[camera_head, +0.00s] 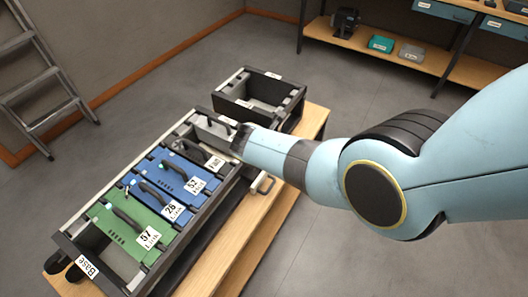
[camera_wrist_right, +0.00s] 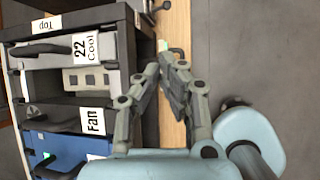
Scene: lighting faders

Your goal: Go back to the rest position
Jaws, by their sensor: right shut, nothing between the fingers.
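My right gripper (camera_wrist_right: 163,75) shows in the right wrist view with its fingertips together and nothing between them. It hangs over the right edge of the module rack and the wooden strip beside it. In the head view my right arm comes in from the right, and its wrist ends over the rack's right side near the "Fan" module; I cannot make out the fingers there. The rack (camera_head: 68,238) holds a green module (camera_head: 133,222), two blue modules (camera_head: 160,193) and (camera_head: 184,172), and grey modules further back. My left gripper is in neither view.
The rack stands on a wooden bench (camera_head: 233,265). A dark open box (camera_head: 262,108) is behind it. A ladder (camera_head: 40,75) leans at the far left, and a shelf (camera_head: 378,52) stands at the back. Grey floor (camera_head: 310,270) is open at the right.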

